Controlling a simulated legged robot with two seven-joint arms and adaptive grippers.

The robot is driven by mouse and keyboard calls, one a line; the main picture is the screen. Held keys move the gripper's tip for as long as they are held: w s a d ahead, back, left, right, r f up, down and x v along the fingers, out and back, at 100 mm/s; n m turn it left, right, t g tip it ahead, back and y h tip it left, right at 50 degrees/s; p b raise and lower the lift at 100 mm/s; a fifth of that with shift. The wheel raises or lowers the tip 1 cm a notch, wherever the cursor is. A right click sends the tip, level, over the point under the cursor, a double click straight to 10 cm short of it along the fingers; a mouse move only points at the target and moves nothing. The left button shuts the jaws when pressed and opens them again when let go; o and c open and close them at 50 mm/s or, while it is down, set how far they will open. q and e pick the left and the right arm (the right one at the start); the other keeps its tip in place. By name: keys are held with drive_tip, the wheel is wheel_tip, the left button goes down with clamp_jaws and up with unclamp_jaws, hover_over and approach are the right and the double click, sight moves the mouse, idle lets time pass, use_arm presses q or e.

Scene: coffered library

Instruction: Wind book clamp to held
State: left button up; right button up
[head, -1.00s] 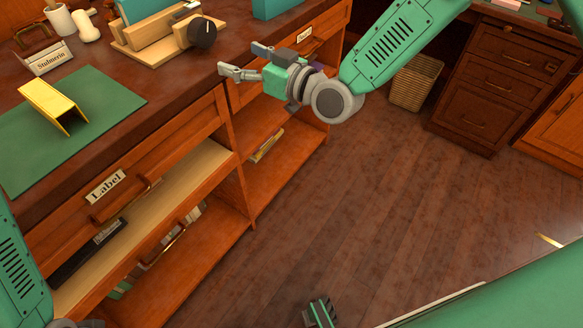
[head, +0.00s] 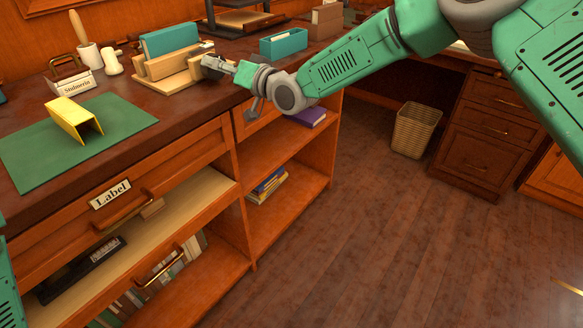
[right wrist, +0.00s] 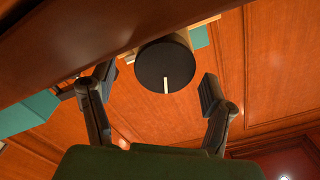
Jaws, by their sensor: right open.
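The wooden book clamp (head: 152,68) stands on the desk and holds a teal book (head: 169,40) upright between its boards. Its dark round knob (right wrist: 165,66), with a pale line pointing down, shows in the right wrist view. In the head view my right gripper hides the knob. My right gripper (head: 228,88) is open at the clamp's right end, one finger raised and one hanging lower. In the right wrist view its fingers stand apart on either side of the knob, with nothing gripped. My left gripper is out of view; only my left arm shows at the left edge.
A green mat (head: 35,160) bears a yellow channel-shaped piece (head: 72,118). A teal box (head: 284,45) is right of the clamp. Open shelves lie below the desk edge.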

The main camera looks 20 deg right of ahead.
drive_tip(key=shift+w+a+f+n+b, duration=0.2)
drive_tip(key=shift+w+a+n+b, duration=0.3)
drive_tip(key=shift+w+a, duration=0.5)
drive_tip(key=n+b, duration=0.1)
drive_tip(key=n, duration=0.1)
drive_tip(key=n+b, duration=0.1)
drive_tip(key=b, duration=0.1)
drive_tip(key=n+b, duration=0.2)
drive_tip(key=shift+a+f+n, duration=0.15)
drive_tip(key=shift+a+n, duration=0.1)
drive_tip(key=shift+n, duration=0.05)
drive_tip(key=shift+s+d+n+b, duration=0.15)
drive_tip(key=shift+d+n+b, duration=0.1)
drive_tip(key=shift+n+b, duration=0.25)
drive_tip(key=p+v, duration=0.4)
drive_tip(key=v, duration=1)
drive_tip(key=s+d+f+m+g+h+p, duration=0.1)
drive_tip(key=s+f+m+g+h+p, duration=0.1)
drive_tip(key=s+f, duration=0.3)
drive_tip(key=s+d+f+m+g+h+p, duration=0.1)
drive_tip(key=s+d+f+g+h+p, duration=0.1)
drive_tip(key=s+f+p, duration=0.3)
drive_tip(key=shift+s+d+f+m+g, duration=0.35)
drive_tip(key=shift+s+f, duration=0.3)
drive_tip(key=shift+f, duration=1.65)
drive_tip(key=shift+h+p, duration=0.3)
